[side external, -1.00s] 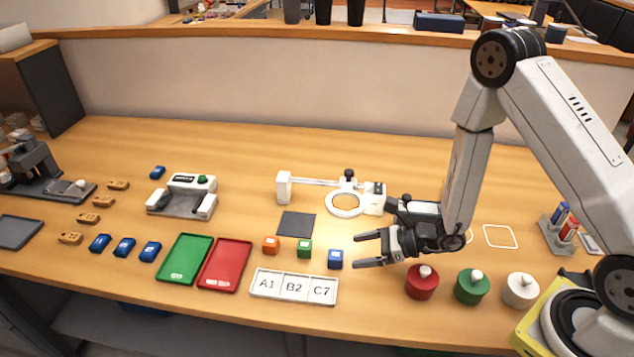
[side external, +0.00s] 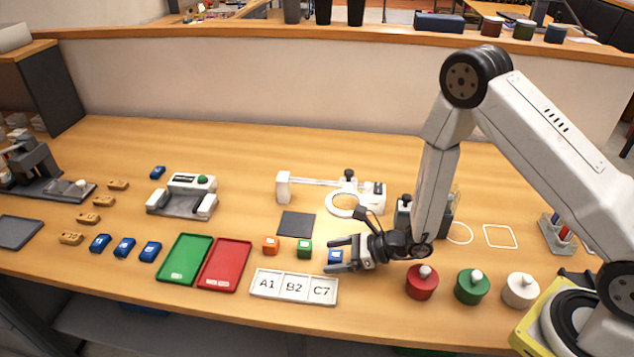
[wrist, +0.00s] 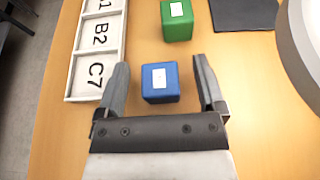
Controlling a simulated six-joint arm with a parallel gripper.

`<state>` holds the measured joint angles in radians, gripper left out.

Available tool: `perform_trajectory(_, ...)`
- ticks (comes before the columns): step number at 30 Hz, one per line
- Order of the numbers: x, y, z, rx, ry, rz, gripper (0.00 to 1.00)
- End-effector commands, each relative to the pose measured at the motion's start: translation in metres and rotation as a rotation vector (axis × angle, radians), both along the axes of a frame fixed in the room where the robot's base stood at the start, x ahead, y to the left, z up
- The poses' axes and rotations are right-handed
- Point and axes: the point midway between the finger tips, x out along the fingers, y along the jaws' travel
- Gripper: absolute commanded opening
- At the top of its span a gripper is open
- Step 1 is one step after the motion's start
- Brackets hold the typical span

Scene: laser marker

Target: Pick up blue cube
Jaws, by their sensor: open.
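The blue cube (side external: 335,256) stands on the wooden table, to the right of the green cube. In the wrist view the blue cube (wrist: 160,86) has a pale label on top and lies between the two fingers, with a gap on each side. My gripper (side external: 337,254) is open, with its fingers pointing left and one on each side of the blue cube in the side view. Its fingertips (wrist: 159,62) reach slightly past the cube in the wrist view. Part of the cube is hidden by the gripper in the side view.
The green cube (side external: 305,248) and orange cube (side external: 271,246) stand left of the blue cube. A label tray (side external: 294,299) lies in front, and a dark square mat (side external: 296,224) and ring magnifier (side external: 345,217) lie behind. A red knobbed jar (side external: 422,282) stands to the right.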

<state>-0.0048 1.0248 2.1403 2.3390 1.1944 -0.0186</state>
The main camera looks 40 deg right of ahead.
Motion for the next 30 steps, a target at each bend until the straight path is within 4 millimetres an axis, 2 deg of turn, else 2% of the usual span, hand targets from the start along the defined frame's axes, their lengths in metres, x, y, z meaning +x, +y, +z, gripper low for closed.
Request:
perform_trajectory(14,0.0002,0.0005,-0.0003,0.0,0.0,0.0,0.88)
perform_trajectory(15,0.0002,0.0005,-0.0003,0.0,0.0,0.0,0.85)
perform_trajectory(16,0.0002,0.0005,-0.0003,0.0,0.0,0.0,0.76)
perform_trajectory(23,0.0001,0.0004,-0.0003,0.0,0.0,0.0,0.02)
perform_trajectory(24,0.0001,0.0004,-0.0003,0.0,0.0,0.0,0.0)
perform_trajectory(30,0.0002,0.0005,-0.0002,0.0,0.0,0.0,0.0)
